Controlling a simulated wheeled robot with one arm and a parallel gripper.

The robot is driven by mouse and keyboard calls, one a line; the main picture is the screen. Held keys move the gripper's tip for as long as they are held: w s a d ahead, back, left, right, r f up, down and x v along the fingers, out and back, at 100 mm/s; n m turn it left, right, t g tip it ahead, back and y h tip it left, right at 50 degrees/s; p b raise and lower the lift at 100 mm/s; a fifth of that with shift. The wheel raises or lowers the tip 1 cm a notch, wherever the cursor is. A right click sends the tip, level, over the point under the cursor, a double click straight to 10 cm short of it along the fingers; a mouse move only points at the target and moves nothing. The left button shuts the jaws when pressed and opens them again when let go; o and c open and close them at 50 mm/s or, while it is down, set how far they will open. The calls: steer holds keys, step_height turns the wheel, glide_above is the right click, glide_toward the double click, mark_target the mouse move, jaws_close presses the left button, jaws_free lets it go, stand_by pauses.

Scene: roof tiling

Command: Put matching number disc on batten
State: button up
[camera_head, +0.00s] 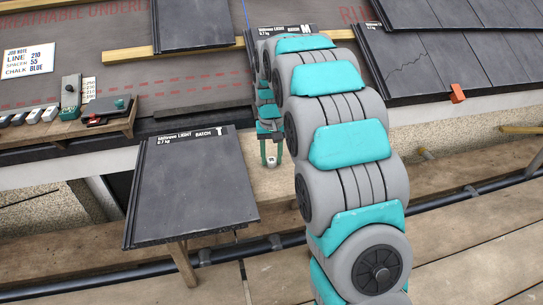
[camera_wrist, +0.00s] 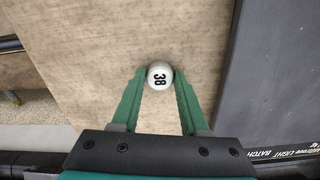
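A white round disc (camera_wrist: 159,75) with a black "38" on its top sits between the tips of my gripper (camera_wrist: 159,78), with both green fingers against its sides in the wrist view. In the head view my gripper (camera_head: 271,152) points down over a pale board, with the disc (camera_head: 271,161) between its fingers. Whether the disc is lifted or rests on the board is hard to tell. A yellow wooden batten (camera_head: 130,54) runs across the underlay at the back left, and my arm and tiles hide part of its line.
A dark tile (camera_head: 190,190) marked T lies front left of my gripper. Laid tiles (camera_head: 440,60) cover the right, with an orange block (camera_head: 457,93). A wooden tray (camera_head: 70,130) with tools and a job note (camera_head: 28,60) are at left.

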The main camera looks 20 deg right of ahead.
mark_target(271, 160)
steer(key=o, duration=0.4)
steer(key=shift+c, duration=0.2)
step_height(271, 160, up, 12)
steer(key=shift+s+r+p, duration=0.2)
steer(key=shift+s+p, duration=0.05)
steer(key=shift+p, duration=0.05)
